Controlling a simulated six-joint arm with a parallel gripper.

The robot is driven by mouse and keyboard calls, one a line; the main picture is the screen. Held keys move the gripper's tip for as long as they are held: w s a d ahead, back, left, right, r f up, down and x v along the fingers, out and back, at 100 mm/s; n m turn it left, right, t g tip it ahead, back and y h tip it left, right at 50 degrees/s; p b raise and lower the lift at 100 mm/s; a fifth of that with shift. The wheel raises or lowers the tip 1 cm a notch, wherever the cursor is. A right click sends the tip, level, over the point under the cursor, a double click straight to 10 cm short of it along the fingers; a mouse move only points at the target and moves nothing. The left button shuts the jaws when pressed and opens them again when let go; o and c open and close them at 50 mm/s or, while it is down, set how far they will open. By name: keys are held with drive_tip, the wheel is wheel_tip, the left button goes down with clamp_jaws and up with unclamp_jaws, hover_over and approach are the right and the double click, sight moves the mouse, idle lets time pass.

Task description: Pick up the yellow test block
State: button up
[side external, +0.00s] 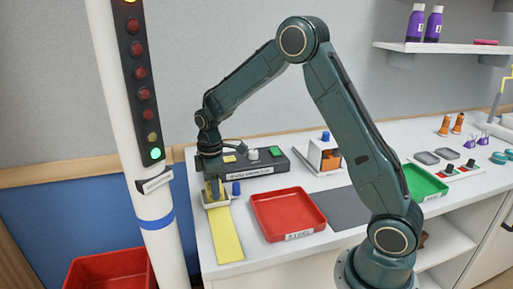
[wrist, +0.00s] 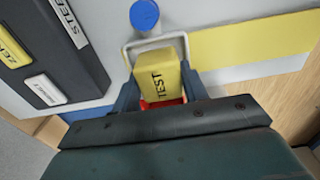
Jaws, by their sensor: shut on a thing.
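The yellow test block (wrist: 156,77), with TEST in black letters on it, sits between the two dark fingers of my gripper (wrist: 159,86) in the wrist view. The gripper is shut on it. In the side view my gripper (side external: 212,182) points down at the left end of the counter, over a small pale holder (side external: 217,203). The holder's whitish rim (wrist: 126,53) shows around the far side of the block in the wrist view. I cannot tell whether the block is clear of the holder.
A blue knob (wrist: 145,14) stands close beside the holder. A dark control box (side external: 277,164) lies behind it. A yellow strip (side external: 224,236) runs towards the counter's front edge. A red tray (side external: 288,214) is to the right, then a dark mat (side external: 343,207) and a green tray (side external: 424,182).

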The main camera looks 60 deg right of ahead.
drive_tip(key=shift+r, duration=0.15)
wheel_tip(320, 180, up, 20)
idle(0.6)
idle(0.5)
